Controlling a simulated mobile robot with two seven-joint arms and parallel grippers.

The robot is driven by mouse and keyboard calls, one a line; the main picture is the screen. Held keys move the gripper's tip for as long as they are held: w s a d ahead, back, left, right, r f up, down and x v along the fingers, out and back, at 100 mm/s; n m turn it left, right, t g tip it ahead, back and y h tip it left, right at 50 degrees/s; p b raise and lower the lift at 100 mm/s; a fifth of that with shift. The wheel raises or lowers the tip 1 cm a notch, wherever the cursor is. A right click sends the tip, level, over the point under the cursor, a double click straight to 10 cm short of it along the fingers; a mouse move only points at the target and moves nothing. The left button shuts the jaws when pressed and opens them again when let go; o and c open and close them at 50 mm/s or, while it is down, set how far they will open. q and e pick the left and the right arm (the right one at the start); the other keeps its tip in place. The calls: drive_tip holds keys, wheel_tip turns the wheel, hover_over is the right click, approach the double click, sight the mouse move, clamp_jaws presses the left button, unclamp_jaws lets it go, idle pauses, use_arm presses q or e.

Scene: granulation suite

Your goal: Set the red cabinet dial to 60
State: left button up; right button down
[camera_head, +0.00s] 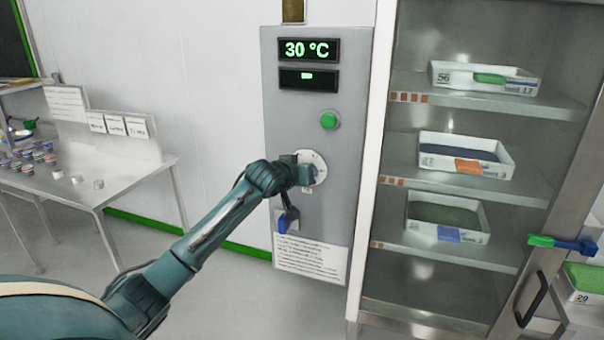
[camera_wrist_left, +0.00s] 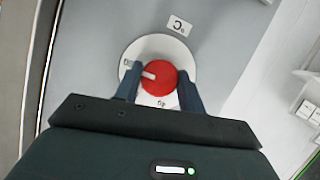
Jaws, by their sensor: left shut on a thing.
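The red dial (camera_wrist_left: 158,76) sits on a round white scale plate (camera_wrist_left: 187,61) in the left wrist view. Its white pointer mark points left in that view. My left gripper (camera_wrist_left: 157,90) has one finger on each side of the dial and is shut on it. In the head view my left gripper (camera_head: 300,174) covers the dial, and only part of the white scale plate (camera_head: 319,165) shows. The grey control cabinet (camera_head: 280,110) has a display (camera_head: 308,50) reading 30 °C. My right gripper is not in view.
Below the dial is a switch with a blue handle (camera_head: 284,222), with a printed sheet (camera_head: 310,260) under it. A green button (camera_head: 329,120) is above. To the right, an open cabinet has shelves (camera_head: 450,185) with trays. A white table (camera_head: 130,178) stands at left.

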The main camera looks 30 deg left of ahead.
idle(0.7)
use_arm(q)
drive_tip(key=o, duration=1)
drive_tip(key=shift+c, duration=0.2)
drive_tip(key=shift+s, duration=0.15)
drive_tip(key=b+v, duration=0.2)
drive_tip(key=v, duration=1.1)
drive_tip(key=shift+d, duration=0.1)
